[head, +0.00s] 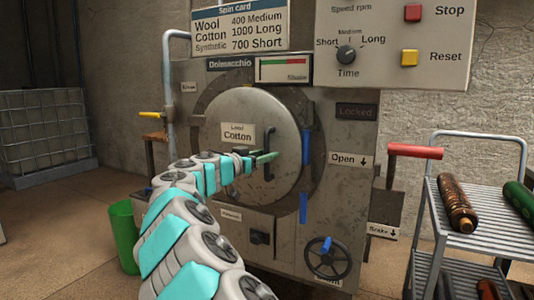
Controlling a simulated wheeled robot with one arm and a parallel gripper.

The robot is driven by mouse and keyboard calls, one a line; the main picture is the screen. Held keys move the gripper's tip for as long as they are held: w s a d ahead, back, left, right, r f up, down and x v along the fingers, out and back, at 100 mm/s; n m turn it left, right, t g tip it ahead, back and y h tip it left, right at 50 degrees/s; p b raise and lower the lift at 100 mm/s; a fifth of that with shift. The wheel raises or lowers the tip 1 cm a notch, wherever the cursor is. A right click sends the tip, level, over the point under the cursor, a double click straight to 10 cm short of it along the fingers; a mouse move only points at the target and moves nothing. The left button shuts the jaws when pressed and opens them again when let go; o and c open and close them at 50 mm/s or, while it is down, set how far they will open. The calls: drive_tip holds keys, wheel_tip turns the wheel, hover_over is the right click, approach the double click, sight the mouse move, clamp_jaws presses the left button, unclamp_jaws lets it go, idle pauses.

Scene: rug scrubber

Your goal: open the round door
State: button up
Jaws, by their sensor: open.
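The round door (243,185) is a grey metal disc on the front of the machine (225,90), and it looks shut. My gripper (270,157), with green fingers, is open at the upper part of this handle. I cannot tell whether the fingers touch it. Blue hinge-like parts (306,147) sit at the door's right edge. A "Locked" plate (356,111) and an "Open" label with a down arrow (350,160) are right of the door, beside a red lever (415,151).
A metal cart (485,242) with rusty and green cylinders stands at the right. A handwheel (327,258) is at the lower front. A yellow lever (149,114) and a green bin (123,237) are at the left. Bare floor (60,250) shows at the lower left.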

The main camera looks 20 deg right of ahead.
drive_tip(key=shift+w+d, duration=0.25)
drive_tip(key=shift+d, duration=0.25)
clamp_jaws()
idle(1.2)
